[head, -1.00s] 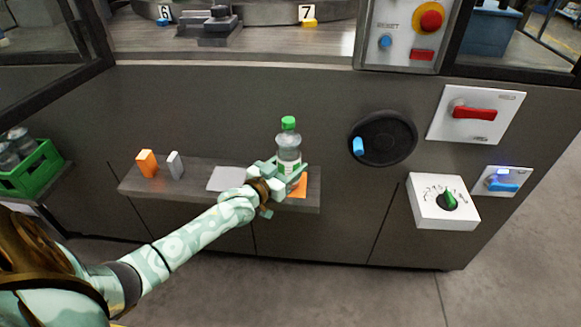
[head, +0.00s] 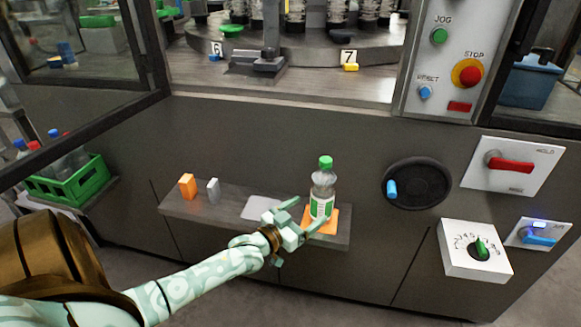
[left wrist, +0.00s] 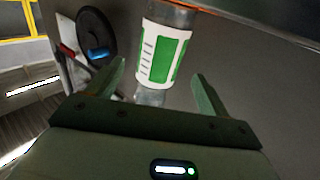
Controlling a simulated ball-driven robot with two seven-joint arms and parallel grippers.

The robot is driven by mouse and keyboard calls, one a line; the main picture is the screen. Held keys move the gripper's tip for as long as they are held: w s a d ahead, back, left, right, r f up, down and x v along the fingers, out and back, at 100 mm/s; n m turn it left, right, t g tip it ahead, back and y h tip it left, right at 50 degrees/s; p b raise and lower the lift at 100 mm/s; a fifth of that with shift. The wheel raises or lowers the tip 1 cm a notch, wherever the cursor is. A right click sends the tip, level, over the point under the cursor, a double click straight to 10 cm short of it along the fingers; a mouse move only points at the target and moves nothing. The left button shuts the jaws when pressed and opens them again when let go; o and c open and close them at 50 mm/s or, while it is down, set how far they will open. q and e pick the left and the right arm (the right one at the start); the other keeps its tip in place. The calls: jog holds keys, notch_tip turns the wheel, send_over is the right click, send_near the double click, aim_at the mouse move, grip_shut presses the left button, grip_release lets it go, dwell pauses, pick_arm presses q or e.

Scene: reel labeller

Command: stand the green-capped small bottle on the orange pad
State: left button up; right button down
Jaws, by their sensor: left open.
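The green-capped small bottle (head: 322,188) stands upright on the orange pad (head: 331,222) at the right end of the grey shelf in the head view. Its green and white label (left wrist: 163,55) shows in the left wrist view, ahead of the jaws. My left gripper (head: 304,217) is open, just to the left and front of the bottle, with its fingers pointing toward it. In the left wrist view the bottle lies beyond the fingertips (left wrist: 158,82), apart from them. My right gripper is not in view.
The shelf (head: 190,209) also holds an orange block (head: 187,186), a grey block (head: 213,190) and a pale flat plate (head: 261,207). A black handwheel (head: 418,184) and a white dial box (head: 476,249) are to the right. A green crate (head: 68,187) with bottles stands left.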

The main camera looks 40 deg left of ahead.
pick_arm(q)
jog(key=s+p, duration=0.1)
jog(key=s, duration=0.4)
jog(key=shift+s, duration=0.1)
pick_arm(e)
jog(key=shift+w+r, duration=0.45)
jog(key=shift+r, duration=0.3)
